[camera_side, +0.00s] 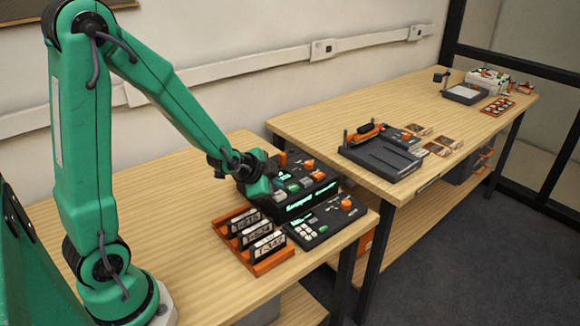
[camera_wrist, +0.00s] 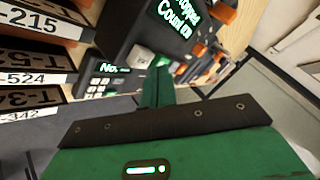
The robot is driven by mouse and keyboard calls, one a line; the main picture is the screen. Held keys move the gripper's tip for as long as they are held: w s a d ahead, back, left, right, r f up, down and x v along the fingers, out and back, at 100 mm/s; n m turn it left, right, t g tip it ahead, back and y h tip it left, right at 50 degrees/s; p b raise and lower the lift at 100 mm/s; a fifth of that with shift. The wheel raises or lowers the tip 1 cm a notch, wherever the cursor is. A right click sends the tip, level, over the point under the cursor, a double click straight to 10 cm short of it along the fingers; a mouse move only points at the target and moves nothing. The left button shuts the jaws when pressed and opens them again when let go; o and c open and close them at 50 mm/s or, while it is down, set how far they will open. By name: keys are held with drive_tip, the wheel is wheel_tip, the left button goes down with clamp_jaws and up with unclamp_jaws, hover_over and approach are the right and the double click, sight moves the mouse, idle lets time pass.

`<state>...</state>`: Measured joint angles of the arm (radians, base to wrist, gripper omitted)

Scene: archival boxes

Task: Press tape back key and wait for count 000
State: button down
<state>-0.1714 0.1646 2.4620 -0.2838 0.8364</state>
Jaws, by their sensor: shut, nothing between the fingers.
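A dark tape deck (camera_side: 318,199) stands on the near bench, with a row of light and green keys and a lit green display along its front. In the wrist view the display (camera_wrist: 180,18) shows words ending in "opped" and "Count"; I cannot make out the number for sure. My gripper (camera_side: 264,187) is shut and empty, at the left end of the deck. In the wrist view its green fingers (camera_wrist: 156,88) point at the key area, close to a pale key (camera_wrist: 141,58). I cannot tell whether they touch a key or which key is tape back.
An orange rack (camera_side: 272,264) of labelled cartridges stands in front of the deck. A smaller dark keypad unit (camera_side: 322,224) with a lit display and an orange knob sits beside it. A second bench (camera_side: 330,119) carries other devices. The near bench's left part is clear.

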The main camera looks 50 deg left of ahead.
drive_tip(key=shift+d+f, duration=0.1)
drive_tip(key=shift+f, duration=0.8)
idle(1.7)
drive_tip(key=shift+r, duration=0.9)
drive_tip(key=shift+r, duration=0.15)
drive_tip(key=shift+r, duration=2.35)
idle(0.5)
